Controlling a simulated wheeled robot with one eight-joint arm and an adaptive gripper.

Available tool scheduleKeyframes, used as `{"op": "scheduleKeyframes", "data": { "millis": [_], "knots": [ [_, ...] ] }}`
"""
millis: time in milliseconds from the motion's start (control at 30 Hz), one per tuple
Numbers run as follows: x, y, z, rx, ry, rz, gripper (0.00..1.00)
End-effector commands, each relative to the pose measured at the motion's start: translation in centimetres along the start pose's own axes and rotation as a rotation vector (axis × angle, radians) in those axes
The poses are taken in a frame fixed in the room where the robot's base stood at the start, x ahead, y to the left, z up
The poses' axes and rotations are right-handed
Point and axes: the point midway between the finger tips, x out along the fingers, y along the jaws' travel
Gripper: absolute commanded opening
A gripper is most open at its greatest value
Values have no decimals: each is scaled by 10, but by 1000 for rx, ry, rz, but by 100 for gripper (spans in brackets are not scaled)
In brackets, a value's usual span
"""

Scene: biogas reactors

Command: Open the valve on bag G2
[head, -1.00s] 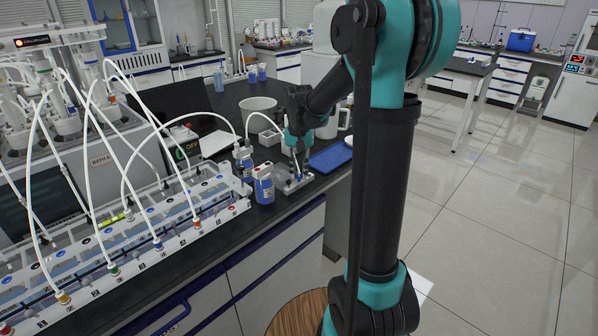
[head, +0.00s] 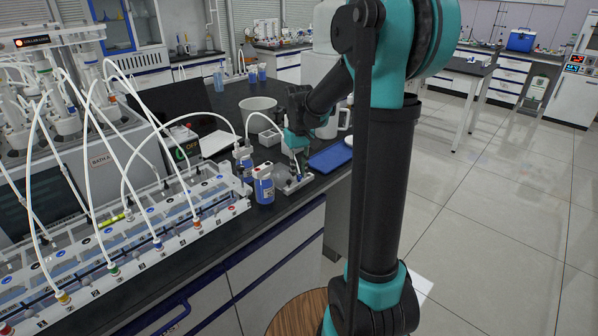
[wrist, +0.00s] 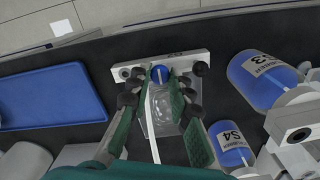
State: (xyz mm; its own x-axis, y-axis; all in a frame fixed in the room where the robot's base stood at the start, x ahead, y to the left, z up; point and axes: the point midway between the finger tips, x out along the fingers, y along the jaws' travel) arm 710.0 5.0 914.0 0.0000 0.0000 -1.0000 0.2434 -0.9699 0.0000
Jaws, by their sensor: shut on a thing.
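A small clear bag (wrist: 163,112) lies on a light grey holder (wrist: 190,63) near the bench's edge. A round blue valve knob (wrist: 160,73) sits at the bag's end on the holder. My gripper (wrist: 162,84) has its green fingers close together at the knob and is shut on it. The fingers hide the knob's sides, and a white strip crosses beside the bag. In the head view my gripper (head: 294,155) reaches down to the holder (head: 294,183). I cannot read a label on the bag.
Blue-filled bottles marked S3 (wrist: 266,78) and S4 (wrist: 232,145) stand close on the right in the wrist view. A blue tray (wrist: 52,97) lies to the left. A rack (head: 150,235) with white tubes fills the bench's left in the head view.

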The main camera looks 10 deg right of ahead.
Motion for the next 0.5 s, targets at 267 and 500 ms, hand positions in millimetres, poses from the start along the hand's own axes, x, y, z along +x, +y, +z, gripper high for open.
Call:
{"op": "scheduleKeyframes", "data": {
  "millis": [267, 500],
  "knots": [
    [0, 0, 0, -6, 0, 0, 0],
    [0, 0, 0, -5, 0, 0, 32]
  ]
}}
